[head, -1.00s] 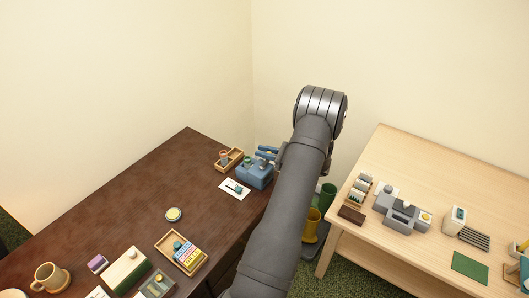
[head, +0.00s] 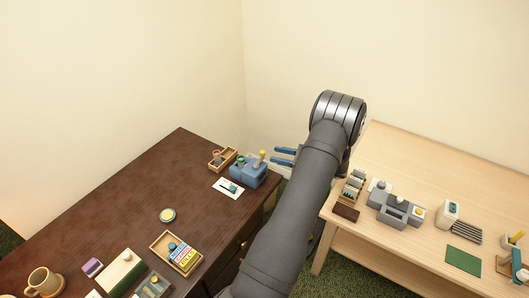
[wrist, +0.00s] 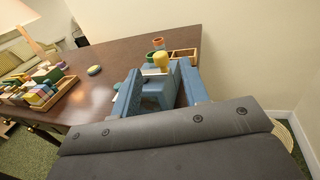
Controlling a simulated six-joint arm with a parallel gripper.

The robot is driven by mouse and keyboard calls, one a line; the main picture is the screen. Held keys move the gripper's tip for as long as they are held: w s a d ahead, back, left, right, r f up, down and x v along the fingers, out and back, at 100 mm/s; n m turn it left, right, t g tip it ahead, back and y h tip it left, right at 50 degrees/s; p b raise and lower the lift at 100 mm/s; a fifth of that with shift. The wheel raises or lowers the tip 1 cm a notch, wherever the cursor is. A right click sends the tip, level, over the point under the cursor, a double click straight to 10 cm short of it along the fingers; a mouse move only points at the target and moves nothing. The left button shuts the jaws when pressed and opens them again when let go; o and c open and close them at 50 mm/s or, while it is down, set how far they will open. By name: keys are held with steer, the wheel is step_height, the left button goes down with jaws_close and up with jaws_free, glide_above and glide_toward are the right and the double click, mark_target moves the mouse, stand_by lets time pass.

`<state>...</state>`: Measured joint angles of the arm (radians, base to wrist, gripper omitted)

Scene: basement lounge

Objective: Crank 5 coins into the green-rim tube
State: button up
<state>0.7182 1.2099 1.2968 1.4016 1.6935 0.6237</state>
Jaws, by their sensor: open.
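A blue coin machine (head: 248,174) stands at the far right corner of the dark desk, with a yellow knob (head: 262,155) upright on it. A small green-rimmed piece (head: 241,160) shows at its left; I cannot tell for sure that it is the green-rim tube. My gripper (head: 274,156) is open, its two blue fingers just right of the machine and apart from it in the head view. In the wrist view, the machine (wrist: 157,94) and yellow knob (wrist: 161,61) appear between the open fingers (wrist: 158,70). No coins can be made out.
A wooden tray (head: 229,164) with an orange-rimmed tube stands behind the machine, and a white card (head: 228,188) lies in front. The dark desk (head: 120,200) has free room mid-surface. A light wood table (head: 420,170) with grey devices stands on the right.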

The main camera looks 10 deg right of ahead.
mark_target(264, 153)
steer(key=v, duration=0.9)
steer(key=shift+a, duration=0.15)
steer(key=x, duration=1.7)
steer(key=shift+w+a, duration=0.1)
steer(key=shift+w, duration=0.05)
steer(key=shift+a, duration=0.15)
steer(key=shift+d+m+t+h, duration=0.45)
steer(key=shift+m+t+h, duration=0.4)
steer(key=shift+t, duration=0.25)
steer(key=m+t+h, duration=0.1)
steer(key=h, duration=0.1)
steer(key=s+d+m+t+h, duration=0.1)
steer(key=m+t, duration=0.1)
steer(key=m+t+h, duration=0.1)
steer(key=m+h, duration=0.1)
steer(key=shift+s+d+t+h, duration=0.15)
steer(key=shift+s+t+h, duration=0.1)
steer(key=shift+t+h, duration=0.15)
steer(key=v, duration=1.4)
steer(key=shift+d, duration=0.3)
steer(key=shift+s+f+y, duration=0.1)
steer(key=shift+s+y, duration=0.05)
steer(key=shift+y, duration=0.1)
stand_by(0.9)
